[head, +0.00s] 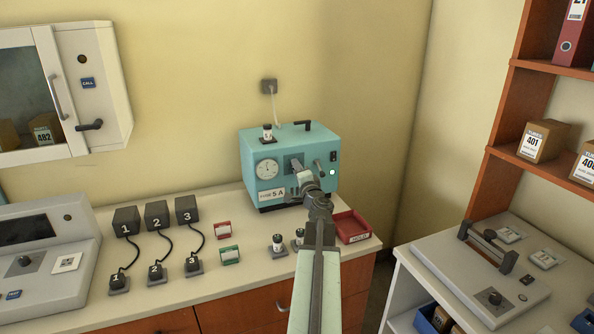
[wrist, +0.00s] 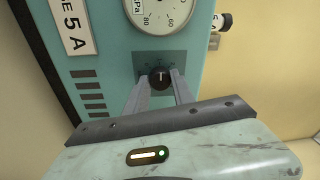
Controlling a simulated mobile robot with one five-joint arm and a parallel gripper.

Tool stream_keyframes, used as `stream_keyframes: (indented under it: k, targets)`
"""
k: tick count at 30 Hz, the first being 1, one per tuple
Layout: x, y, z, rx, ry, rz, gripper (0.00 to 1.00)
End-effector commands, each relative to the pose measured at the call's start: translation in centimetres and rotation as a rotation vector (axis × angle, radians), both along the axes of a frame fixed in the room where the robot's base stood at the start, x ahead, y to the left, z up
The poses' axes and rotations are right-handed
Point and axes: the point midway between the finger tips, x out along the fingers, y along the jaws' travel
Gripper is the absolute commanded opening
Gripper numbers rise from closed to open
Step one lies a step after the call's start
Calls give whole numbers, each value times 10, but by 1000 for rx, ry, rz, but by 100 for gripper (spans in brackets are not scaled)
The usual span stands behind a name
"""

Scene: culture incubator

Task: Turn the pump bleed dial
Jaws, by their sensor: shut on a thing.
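The pump (head: 262,145) is a teal box with a round gauge and a "5 A" label, standing on the counter against the wall. In the wrist view, the bleed dial (wrist: 160,77) is a small dark knob with a light pointer mark, on a dark plate below the gauge (wrist: 160,12). My gripper (wrist: 160,82) is shut on the dial, one finger on each side. In the head view, my gripper (head: 303,178) reaches the pump's front, and the arm hides the dial there.
A red tray (head: 354,238) stands right of my arm. Small dark-topped vials (head: 278,245) stand left of it.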

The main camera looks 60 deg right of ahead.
Motion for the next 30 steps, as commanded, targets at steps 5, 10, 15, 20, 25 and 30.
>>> stream_keyframes:
  k: [5,10,15,20,25,30]
  targets:
    - [0,1,-1,0,2,1,51]
    - [0,0,-1,0,0,0,51]
    - [-4,3,-1,0,0,0,51]
    - [-20,18,-3,1,1,-1,51]
    - [-47,42,-6,0,0,-1,51]
    - [-61,52,-7,1,1,-1,51]
